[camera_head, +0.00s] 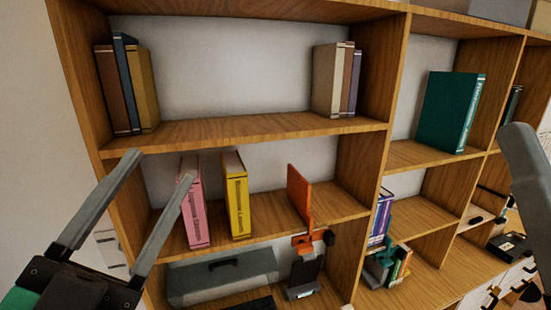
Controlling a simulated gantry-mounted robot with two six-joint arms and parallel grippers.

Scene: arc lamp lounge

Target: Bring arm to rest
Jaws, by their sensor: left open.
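My left gripper (161,180) is at the lower left, in front of the bookcase. Its two long grey fingers are spread apart, and nothing shows between them. One fingertip appears in front of the bookcase's left side, the other in front of a pink book (191,205). Whether it touches the book cannot be told. A grey rounded part at the right edge looks like my right arm. My right gripper is not clearly seen.
The wooden bookcase (250,132) holds a yellow book (236,195), an orange upright piece (299,195) and a large green book (451,112). Below are a grey case (222,275) and a teal clamp-like item (380,265). Several books stand on the upper shelf, with its middle clear.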

